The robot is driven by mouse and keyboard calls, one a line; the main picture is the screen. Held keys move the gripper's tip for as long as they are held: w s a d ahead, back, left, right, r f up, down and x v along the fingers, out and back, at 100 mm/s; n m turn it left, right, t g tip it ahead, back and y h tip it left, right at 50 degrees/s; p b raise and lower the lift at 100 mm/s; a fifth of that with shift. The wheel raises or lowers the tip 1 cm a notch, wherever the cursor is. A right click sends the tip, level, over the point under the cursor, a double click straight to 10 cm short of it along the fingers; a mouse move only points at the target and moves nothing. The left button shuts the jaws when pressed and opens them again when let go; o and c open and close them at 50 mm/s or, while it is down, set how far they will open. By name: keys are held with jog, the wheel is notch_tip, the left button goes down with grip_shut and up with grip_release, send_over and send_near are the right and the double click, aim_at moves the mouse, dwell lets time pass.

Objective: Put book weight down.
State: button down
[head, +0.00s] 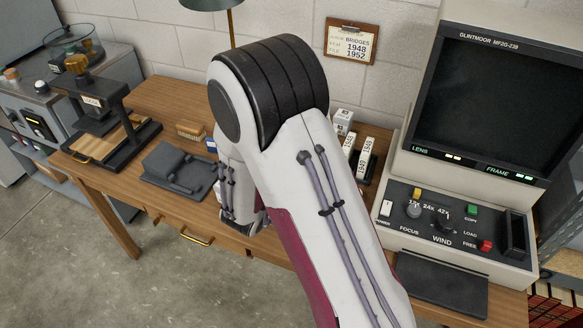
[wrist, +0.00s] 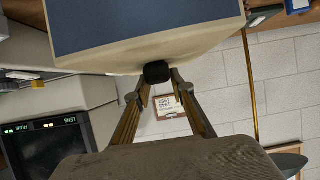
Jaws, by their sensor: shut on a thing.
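In the wrist view, the two brown fingers of my gripper (wrist: 161,82) close on a small black knob-like part (wrist: 157,72). Behind it is a broad cream body with a dark blue face (wrist: 150,25), which I take to be the book weight. I cannot tell whether it rests on anything, since its far side is cut off. In the head view, my gripper (head: 250,222) is near the desk's (head: 165,95) front edge, mostly hidden by my arm. The weight is not visible there.
A grey block set (head: 180,168) lies left of my gripper, with a brush (head: 190,130) behind it. A black press (head: 100,115) stands further left. The film reader (head: 465,215) fills the right. Upright labelled boxes (head: 365,158) stand between. Some bare desk shows at the back left.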

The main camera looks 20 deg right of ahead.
jog(key=c, duration=1.7)
grip_release()
jog(key=shift+r, duration=0.1)
jog(key=shift+s+a+r, duration=0.25)
jog(key=shift+a, duration=0.05)
jog(key=shift+v, duration=5.55)
